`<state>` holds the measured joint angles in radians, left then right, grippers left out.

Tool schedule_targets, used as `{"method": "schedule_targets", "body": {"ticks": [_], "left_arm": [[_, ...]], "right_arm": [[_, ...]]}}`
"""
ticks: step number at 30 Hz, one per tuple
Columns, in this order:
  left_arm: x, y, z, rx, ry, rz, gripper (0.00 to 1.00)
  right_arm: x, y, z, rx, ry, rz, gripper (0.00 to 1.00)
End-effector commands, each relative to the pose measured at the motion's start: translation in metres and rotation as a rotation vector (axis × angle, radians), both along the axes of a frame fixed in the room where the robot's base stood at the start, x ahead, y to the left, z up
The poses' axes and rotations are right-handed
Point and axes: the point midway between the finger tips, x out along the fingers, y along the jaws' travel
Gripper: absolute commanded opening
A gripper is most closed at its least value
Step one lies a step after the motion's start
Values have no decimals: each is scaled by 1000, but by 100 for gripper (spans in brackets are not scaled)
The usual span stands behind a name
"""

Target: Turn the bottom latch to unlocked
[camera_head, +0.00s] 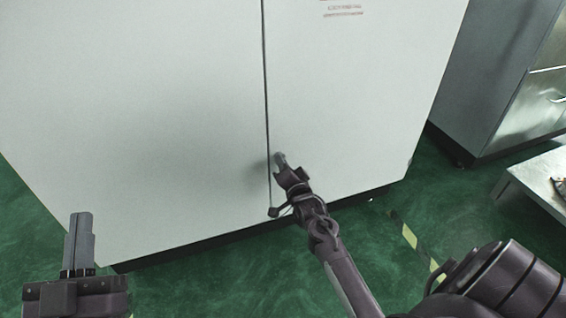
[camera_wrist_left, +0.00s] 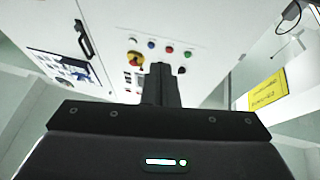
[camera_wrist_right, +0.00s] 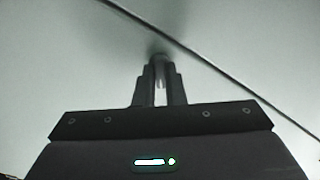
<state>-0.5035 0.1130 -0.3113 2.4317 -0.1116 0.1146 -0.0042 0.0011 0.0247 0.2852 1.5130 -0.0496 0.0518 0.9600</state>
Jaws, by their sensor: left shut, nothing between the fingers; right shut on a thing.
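The white cabinet (camera_head: 150,110) has two doors that meet at a dark vertical seam. My right gripper (camera_head: 280,160) reaches the lower part of the doors, just right of the seam. In the right wrist view its fingers (camera_wrist_right: 159,66) are shut on a small pale part (camera_wrist_right: 160,72) at the door face, which I take for the bottom latch. The fingers hide most of it, so I cannot tell how it is turned. My left gripper (camera_head: 80,220) is shut and empty, low at the left in front of the cabinet, apart from it.
A grey metal cabinet (camera_head: 510,80) and a low light table (camera_head: 540,180) stand at the right. The floor is green with a yellow-black stripe (camera_head: 410,237). The left wrist view shows a panel with a yellow-red rotary switch (camera_wrist_left: 135,60), coloured buttons and a yellow sign (camera_wrist_left: 267,90).

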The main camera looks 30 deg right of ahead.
Motion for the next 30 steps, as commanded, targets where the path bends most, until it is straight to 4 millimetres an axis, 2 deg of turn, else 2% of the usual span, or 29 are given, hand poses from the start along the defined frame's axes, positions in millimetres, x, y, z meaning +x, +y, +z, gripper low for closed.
{"method": "schedule_targets", "body": {"ticks": [4,8,12,14,18,21,24,30], "left_arm": [[9,-8,-56,104,259,-9,0],[5,-11,-113,204,502,-19,0],[-14,-9,-171,307,751,-34,0],[-25,-7,-194,349,855,-41,0],[-59,0,-240,447,1086,-60,0],[-89,8,-268,516,1248,-77,0],[-114,16,-286,573,1377,-87,0],[-113,26,-284,588,1422,-65,0]], "right_arm": [[0,0,2,-86,23,0,0],[0,0,2,-171,44,0,0],[0,0,2,-267,67,0,0],[0,0,2,-307,77,1,0],[0,-1,2,-408,101,0,0],[0,0,2,-482,119,0,0],[0,0,2,-556,136,1,0],[0,0,1,-707,171,1,0]]}}
